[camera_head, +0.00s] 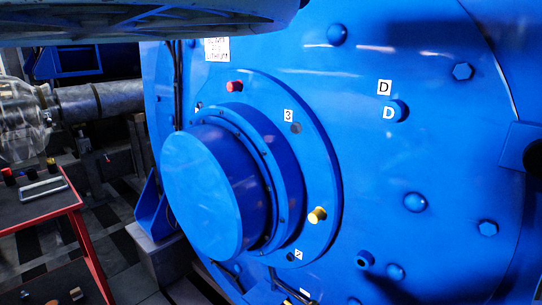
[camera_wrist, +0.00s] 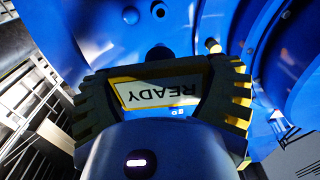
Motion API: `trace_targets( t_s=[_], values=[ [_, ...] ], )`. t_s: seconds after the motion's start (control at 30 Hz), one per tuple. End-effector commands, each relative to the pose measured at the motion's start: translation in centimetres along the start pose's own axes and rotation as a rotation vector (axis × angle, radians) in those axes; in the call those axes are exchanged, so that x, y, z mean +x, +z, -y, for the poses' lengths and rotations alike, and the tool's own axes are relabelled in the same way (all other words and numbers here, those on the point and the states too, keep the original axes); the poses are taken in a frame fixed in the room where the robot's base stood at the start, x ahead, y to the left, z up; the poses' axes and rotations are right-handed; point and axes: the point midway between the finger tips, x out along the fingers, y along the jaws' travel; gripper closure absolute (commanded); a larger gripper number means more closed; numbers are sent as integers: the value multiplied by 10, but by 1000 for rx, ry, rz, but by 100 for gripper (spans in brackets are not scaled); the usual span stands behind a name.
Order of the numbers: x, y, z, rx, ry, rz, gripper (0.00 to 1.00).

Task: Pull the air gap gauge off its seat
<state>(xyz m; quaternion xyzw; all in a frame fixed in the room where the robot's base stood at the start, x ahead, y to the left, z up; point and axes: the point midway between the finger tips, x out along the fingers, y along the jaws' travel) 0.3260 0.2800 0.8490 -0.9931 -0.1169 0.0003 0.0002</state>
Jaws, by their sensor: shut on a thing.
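In the wrist view my gripper (camera_wrist: 161,78) has its two black ribbed fingers closed on the sides of a yellow-edged block with a pale panel reading READY (camera_wrist: 160,94), upside down in the picture. I take this block to be the air gap gauge. A dark round stub (camera_wrist: 160,53) shows just beyond it on the blue motor face. The fingers and block hide the gauge's far end, so I cannot tell whether it still touches its seat. My gripper and the gauge do not show in the head view.
The blue motor end (camera_head: 350,150) fills the head view, with a protruding round hub (camera_head: 205,195), a red plug (camera_head: 234,86), a yellow plug (camera_head: 317,214) and a port marked D (camera_head: 396,110). A red-edged table (camera_head: 75,212) stands at the left.

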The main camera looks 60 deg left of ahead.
Motion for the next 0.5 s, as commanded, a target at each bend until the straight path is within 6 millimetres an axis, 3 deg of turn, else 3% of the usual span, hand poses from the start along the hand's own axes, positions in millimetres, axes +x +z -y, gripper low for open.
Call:
trace_targets(
  t_s=[0.5],
  values=[
    [-46, 1, 1, 0, -4, 0, 64]
  ],
)
